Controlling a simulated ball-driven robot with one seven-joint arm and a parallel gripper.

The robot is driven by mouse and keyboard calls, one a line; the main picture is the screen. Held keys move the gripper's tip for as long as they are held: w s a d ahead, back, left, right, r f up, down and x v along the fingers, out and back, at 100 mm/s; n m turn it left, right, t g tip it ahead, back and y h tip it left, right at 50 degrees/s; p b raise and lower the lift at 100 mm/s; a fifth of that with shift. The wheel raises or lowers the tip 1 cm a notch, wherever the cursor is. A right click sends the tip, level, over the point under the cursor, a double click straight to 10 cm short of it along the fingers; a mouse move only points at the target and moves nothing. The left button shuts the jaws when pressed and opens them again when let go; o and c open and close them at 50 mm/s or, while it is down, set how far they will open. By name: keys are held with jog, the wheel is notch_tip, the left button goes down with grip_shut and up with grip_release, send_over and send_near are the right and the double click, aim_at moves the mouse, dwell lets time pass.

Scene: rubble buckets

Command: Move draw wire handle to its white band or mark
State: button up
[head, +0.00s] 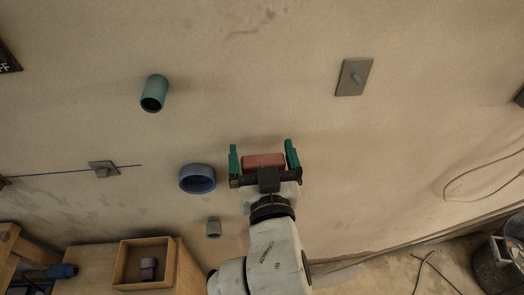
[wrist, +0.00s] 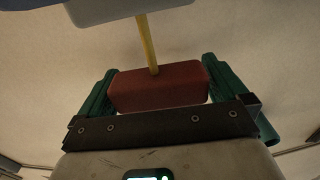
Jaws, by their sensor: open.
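A red block-shaped handle (head: 264,161) is against or near the wall in the head view, between the green fingers of my gripper (head: 262,152). In the wrist view the red handle (wrist: 160,88) has a yellow wire or rod (wrist: 147,45) running up from it to a pale grey body (wrist: 130,10) at the top edge. My gripper (wrist: 160,70) is open, with one finger at each end of the handle. Narrow gaps seem to show there, but contact is hard to tell. I cannot make out a white band or mark in either view.
A grey switch plate (head: 354,77) is at upper right. A wooden box (head: 128,283) stands lower left, a dark bucket (head: 492,268) lower right.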

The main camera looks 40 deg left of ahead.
jog(key=shift+w+a, duration=0.1)
jog(key=shift+c, duration=0.2)
jog(key=c, duration=1.2)
notch_tip(320, 180, up, 16)
jog(key=p, duration=1.1)
jog(key=shift+r, duration=0.15)
jog(key=o, duration=1.2)
jog(key=shift+o, duration=0.2)
jog(key=b+v, duration=0.2)
jog(key=v, duration=0.8)
jog(key=shift+s+d, duration=0.25)
jog(key=shift+s, duration=0.05)
